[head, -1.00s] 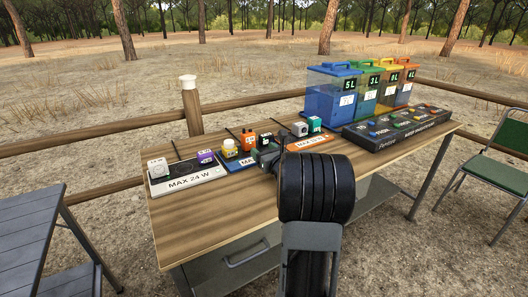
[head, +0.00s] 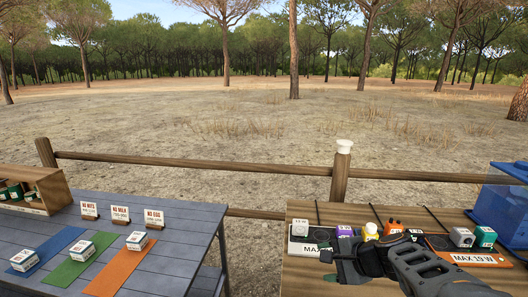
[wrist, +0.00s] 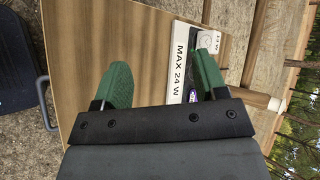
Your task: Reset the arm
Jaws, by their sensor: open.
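My gripper (head: 345,262) is over the left front part of the wooden table in the head view, in front of the MAX 24 W board. In the wrist view my gripper (wrist: 163,78) shows two green fingers spread wide with nothing between them. The white MAX 24 W board (wrist: 183,62) lies on the table beyond the fingers, partly hidden by the right one. My arm comes in from the lower right and hides part of the table and boards in the head view.
Left stands a grey table (head: 165,275) with coloured mats, boxes and signs. A fence post (head: 340,175) stands behind.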

